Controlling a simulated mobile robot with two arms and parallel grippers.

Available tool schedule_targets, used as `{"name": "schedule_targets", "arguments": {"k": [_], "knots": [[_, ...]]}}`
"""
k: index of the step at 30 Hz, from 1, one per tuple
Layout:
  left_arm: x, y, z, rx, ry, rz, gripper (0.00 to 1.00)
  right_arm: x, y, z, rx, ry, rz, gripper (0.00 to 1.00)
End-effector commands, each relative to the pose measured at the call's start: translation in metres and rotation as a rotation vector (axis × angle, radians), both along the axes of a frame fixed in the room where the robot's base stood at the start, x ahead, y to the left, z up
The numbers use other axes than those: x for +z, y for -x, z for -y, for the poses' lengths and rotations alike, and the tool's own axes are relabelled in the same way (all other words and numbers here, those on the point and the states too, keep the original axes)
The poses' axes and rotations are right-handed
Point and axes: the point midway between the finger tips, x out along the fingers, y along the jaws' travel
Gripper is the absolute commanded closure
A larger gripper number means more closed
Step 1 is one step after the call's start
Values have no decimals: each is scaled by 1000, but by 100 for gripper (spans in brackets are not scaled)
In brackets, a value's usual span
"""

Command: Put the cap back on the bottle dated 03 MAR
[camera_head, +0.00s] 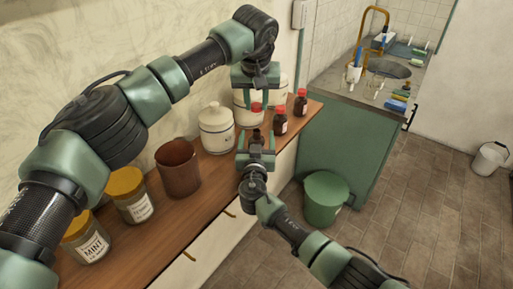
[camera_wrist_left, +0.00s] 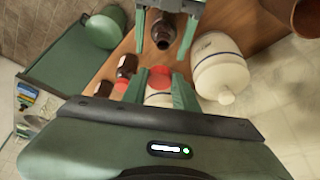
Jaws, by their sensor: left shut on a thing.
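My left gripper (camera_head: 257,104) points down over the shelf, shut on a red cap (camera_head: 256,107). The cap also shows between its fingers in the left wrist view (camera_wrist_left: 160,76). An uncapped dark brown bottle (camera_head: 257,134) stands below the cap, apart from it; its open mouth shows in the left wrist view (camera_wrist_left: 162,38). My right gripper (camera_head: 257,141) has its fingers on either side of this bottle; whether they press on it I cannot tell. Two brown bottles with red caps (camera_head: 280,122) (camera_head: 300,103) stand farther along the shelf. No date is readable.
A white lidded jar (camera_head: 216,130) stands close left of the bottle; another white jar (camera_head: 240,98) is partly hidden behind my left gripper. A brown pot (camera_head: 178,168) and yellow-lidded jars (camera_head: 130,195) fill the near shelf. A green bin (camera_head: 325,197) is on the floor.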

Motion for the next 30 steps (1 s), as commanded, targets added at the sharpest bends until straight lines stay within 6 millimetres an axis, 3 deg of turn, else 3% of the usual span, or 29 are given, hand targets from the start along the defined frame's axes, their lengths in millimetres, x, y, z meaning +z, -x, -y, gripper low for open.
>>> {"name": "schedule_targets", "arguments": {"k": [6,14,21,30], "knots": [[0,0,0,0,0,0,100,0,0,0,1,0,0,29],[0,0,0,0,0,0,100,0,0,0,1,0,0,100],[-5,0,0,0,-1,-1,100,0,0,0,1,0,0,100],[-45,4,0,0,-1,-1,100,0,0,0,0,0,0,100]]}}
